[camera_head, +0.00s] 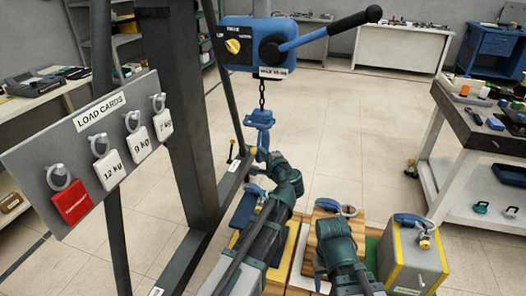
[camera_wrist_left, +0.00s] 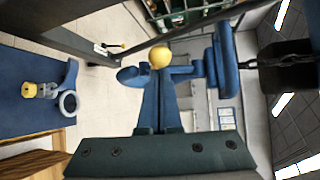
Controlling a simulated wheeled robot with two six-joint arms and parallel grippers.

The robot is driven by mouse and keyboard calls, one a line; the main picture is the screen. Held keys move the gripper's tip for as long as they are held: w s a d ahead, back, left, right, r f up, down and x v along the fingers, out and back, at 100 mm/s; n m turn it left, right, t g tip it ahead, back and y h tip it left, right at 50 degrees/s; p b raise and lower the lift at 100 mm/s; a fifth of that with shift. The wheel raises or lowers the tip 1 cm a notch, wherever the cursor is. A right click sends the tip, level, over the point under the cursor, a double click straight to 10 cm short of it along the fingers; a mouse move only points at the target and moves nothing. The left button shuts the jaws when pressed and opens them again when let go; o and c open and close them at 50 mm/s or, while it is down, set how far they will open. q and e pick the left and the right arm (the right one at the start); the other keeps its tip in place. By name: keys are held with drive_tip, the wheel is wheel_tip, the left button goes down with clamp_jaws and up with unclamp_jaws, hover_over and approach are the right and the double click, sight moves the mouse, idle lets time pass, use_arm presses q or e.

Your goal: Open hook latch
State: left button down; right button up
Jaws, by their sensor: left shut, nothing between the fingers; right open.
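The blue hook (camera_head: 261,137) hangs on a chain below the blue hoist (camera_head: 268,43). In the left wrist view the hook (camera_wrist_left: 219,62) lies sideways, with a yellow ball-shaped knob (camera_wrist_left: 160,55) on its latch side. My left gripper (camera_head: 273,160) is at the hook's lower end in the head view. In the left wrist view its shut fingers (camera_wrist_left: 158,75) end close by the knob and hold nothing; whether they touch it I cannot tell. The latch's exact position is unclear. My right gripper (camera_head: 333,232) is open, low at the right, its fingertips mostly hidden.
A load cards board (camera_head: 95,128) and a grey column (camera_head: 180,110) are at the left. A workbench (camera_head: 465,125) stands at the right.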

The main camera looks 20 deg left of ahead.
use_arm(q)
wheel_tip(320, 180, up, 9)
drive_tip(key=m+g+h+p, duration=0.1)
drive_tip(key=m+g+p, duration=0.3)
drive_tip(key=p, duration=1.7)
drive_tip(key=shift+m+g+h, duration=0.3)
drive_tip(key=shift+g, duration=2.3)
drive_tip(key=shift+w+r+p, duration=0.2)
drive_tip(key=shift+r+p, duration=0.05)
drive_tip(key=shift+p, duration=0.3)
